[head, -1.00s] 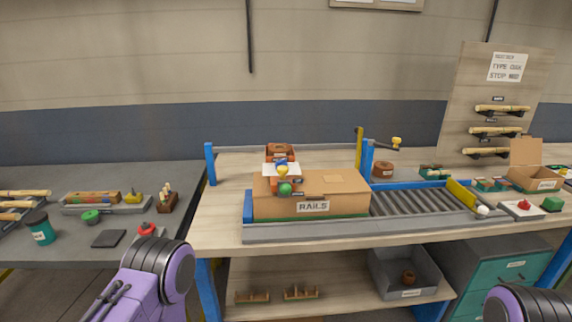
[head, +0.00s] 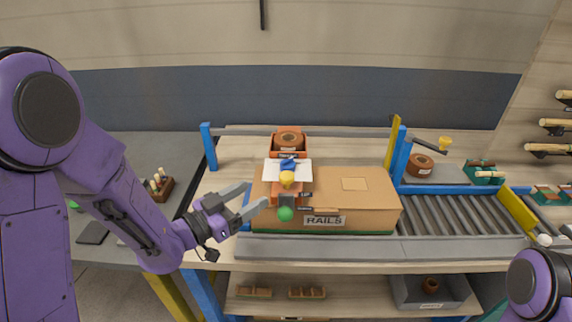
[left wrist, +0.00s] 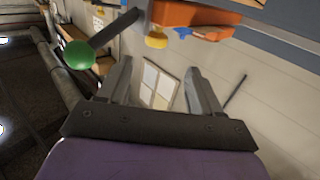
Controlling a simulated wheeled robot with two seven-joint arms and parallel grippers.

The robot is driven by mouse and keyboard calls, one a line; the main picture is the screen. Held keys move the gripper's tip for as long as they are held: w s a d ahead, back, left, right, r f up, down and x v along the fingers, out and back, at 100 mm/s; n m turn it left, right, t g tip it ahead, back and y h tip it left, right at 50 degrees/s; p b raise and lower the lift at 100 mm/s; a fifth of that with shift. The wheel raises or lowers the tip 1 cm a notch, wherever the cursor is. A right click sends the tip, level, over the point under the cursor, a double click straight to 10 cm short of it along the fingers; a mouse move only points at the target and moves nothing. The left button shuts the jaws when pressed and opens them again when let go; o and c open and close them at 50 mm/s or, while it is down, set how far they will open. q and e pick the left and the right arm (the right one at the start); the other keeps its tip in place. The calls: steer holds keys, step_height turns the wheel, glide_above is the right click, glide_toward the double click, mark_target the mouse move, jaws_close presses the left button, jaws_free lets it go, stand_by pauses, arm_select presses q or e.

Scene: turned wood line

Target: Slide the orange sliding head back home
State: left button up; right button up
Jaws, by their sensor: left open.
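The orange sliding head (head: 306,180) sits over the left part of the RAILS box, with a yellow knob (head: 287,179) and a green ball knob (head: 285,213) at its front. In the left wrist view the orange head (left wrist: 195,14) is at the top, with the green ball (left wrist: 77,55) on a dark lever at upper left. My left gripper (head: 256,199) is open and empty, just left of the green ball and apart from it. My right gripper is out of view; only part of my right arm shows at lower right.
The cardboard RAILS box (head: 362,205) stands on the bench under the head. A grey roller conveyor (head: 455,215) runs to the right. A blue post (head: 209,147) stands at the back left, and a grey bar (head: 340,133) spans behind. An orange holder with a brown roll (head: 288,140) is behind the head.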

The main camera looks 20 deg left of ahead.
mark_target(280, 178)
arm_select(q)
steer(key=p+x, duration=0.3)
steer(key=x, duration=0.6)
steer(key=shift+d+p, duration=0.3)
steer(key=shift+p, duration=0.05)
steer(key=shift+s+r, duration=0.1)
steer(key=shift+s, duration=0.15)
steer(key=shift+w, duration=0.1)
jaws_close()
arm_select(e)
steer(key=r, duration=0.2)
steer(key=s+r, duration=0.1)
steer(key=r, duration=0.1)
arm_select(q)
steer(key=shift+a, duration=0.15)
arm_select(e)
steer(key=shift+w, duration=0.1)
